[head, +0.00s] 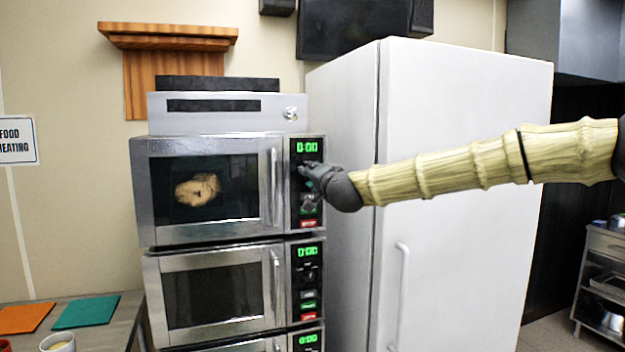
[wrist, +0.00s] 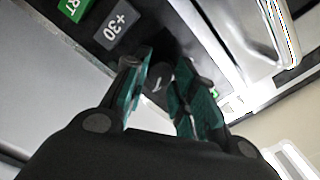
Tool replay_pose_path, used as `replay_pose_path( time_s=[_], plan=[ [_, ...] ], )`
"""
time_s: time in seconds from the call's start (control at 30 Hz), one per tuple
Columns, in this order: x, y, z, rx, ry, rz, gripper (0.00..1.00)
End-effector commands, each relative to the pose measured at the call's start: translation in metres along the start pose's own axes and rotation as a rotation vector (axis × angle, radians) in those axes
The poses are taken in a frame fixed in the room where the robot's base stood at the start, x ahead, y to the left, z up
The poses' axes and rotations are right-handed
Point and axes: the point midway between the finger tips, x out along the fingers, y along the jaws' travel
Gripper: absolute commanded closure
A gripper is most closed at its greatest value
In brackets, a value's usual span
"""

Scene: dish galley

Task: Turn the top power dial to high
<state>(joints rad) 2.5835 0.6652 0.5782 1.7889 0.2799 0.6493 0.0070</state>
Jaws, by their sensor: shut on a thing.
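The top power dial is a small dark knob on the control panel (head: 309,235) of the upper microwave (head: 207,234), under a green 0:00 display (head: 307,147). In the head view my gripper (head: 307,172) covers most of it. In the wrist view the dial (wrist: 159,76) sits between the two teal-padded fingers of my gripper (wrist: 166,80), which are closed on it. The dial's pointer setting cannot be read.
A second microwave (head: 157,297) with its own dial (head: 308,275) is stacked below, with another under it. A tall white fridge (head: 460,90) stands close to the right, behind my arm. The upper microwave's door handle (head: 274,187) is just left of the panel.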

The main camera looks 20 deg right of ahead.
Motion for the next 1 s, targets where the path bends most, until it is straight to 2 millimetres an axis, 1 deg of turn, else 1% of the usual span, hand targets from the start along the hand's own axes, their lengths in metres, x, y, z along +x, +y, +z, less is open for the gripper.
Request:
replay_pose_path(
  time_s=[0.27,0.3,0.37,0.4,0.77,0.87,1.0],
  plan=[
    [0.0,0.0,-0.002,0.001,0.003,0.0,0.97],
    [0.0,0.0,-0.002,0.001,0.003,0.0,0.7],
    [0.0,0.0,-0.002,0.001,0.003,0.0,0.59],
    [0.0,0.0,-0.002,0.001,0.002,0.0,0.52],
    [-0.001,0.0,-0.001,0.0,0.001,0.0,0.52],
    [-0.007,0.0,-0.001,0.0,0.001,0.0,0.52],
    [-0.024,-0.001,-0.001,0.0,0.001,-0.001,0.52]
  ],
)
